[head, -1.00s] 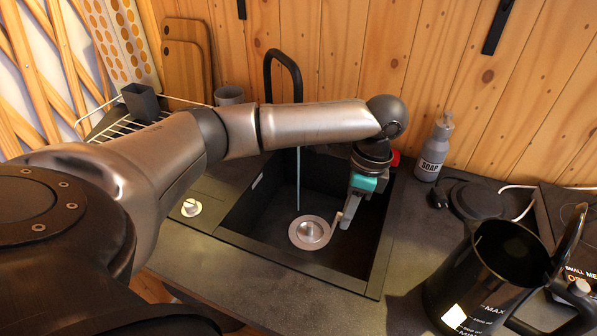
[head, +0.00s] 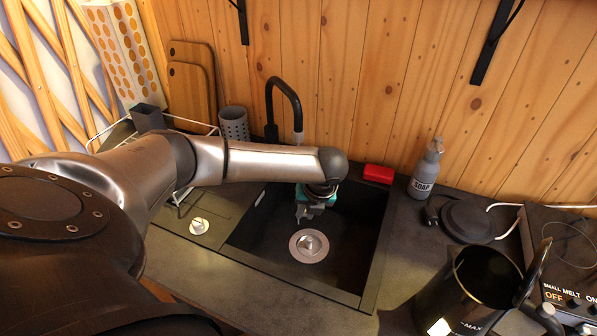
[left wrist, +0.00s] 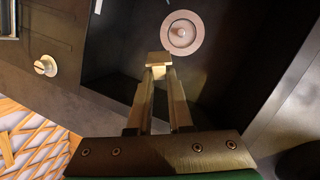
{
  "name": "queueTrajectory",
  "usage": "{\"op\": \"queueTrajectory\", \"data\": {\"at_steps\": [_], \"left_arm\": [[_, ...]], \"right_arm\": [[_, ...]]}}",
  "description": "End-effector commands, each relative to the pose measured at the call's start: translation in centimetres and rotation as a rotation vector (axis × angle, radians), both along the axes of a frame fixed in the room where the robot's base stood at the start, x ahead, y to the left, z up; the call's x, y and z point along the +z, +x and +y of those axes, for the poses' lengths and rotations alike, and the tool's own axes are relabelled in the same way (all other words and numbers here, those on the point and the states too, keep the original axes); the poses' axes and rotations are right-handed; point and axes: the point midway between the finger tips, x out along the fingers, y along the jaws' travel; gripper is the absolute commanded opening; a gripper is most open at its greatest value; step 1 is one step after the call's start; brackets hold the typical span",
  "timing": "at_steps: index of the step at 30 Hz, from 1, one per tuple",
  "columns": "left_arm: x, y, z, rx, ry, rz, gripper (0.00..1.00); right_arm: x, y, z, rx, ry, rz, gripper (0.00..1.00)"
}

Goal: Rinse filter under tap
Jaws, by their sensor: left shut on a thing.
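The black tap (head: 284,95) stands at the back of the dark sink (head: 347,240); its spout end comes down just behind my left arm. My left gripper (head: 308,212) is over the sink, below the spout, with its fingers partly hidden by the wrist. In the left wrist view, its two fingers (left wrist: 160,72) are closed together with a small pale, flat piece (left wrist: 158,59) at their tips. I cannot tell for sure that this piece is the filter. No water stream shows now; the arm may hide it. My right gripper is not in view.
A round metal drain (head: 309,246) is in the sink floor. A red block (head: 378,174) and a grey soap bottle (head: 425,170) stand at the back right. A black jug (head: 470,290) is at front right. A grey perforated cup (head: 233,123) stands left of the tap.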

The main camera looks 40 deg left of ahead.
Motion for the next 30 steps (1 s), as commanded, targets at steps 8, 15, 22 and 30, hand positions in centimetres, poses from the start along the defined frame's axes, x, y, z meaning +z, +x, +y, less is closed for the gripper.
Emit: {"op": "queueTrajectory", "data": {"at_steps": [8,15,22,30], "left_arm": [[-0.2,-0.3,2.1,-0.205,0.023,-0.009,0.00],[-1.0,0.3,2.7,-0.224,0.025,-0.012,0.00],[-2.3,1.5,3.7,-0.222,0.024,-0.013,0.00],[-3.5,2.9,4.9,-0.222,0.025,-0.011,0.00]], "right_arm": [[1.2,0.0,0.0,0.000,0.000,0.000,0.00],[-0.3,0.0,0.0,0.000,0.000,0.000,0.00],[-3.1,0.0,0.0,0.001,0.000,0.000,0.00],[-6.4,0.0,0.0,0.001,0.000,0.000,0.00]]}}
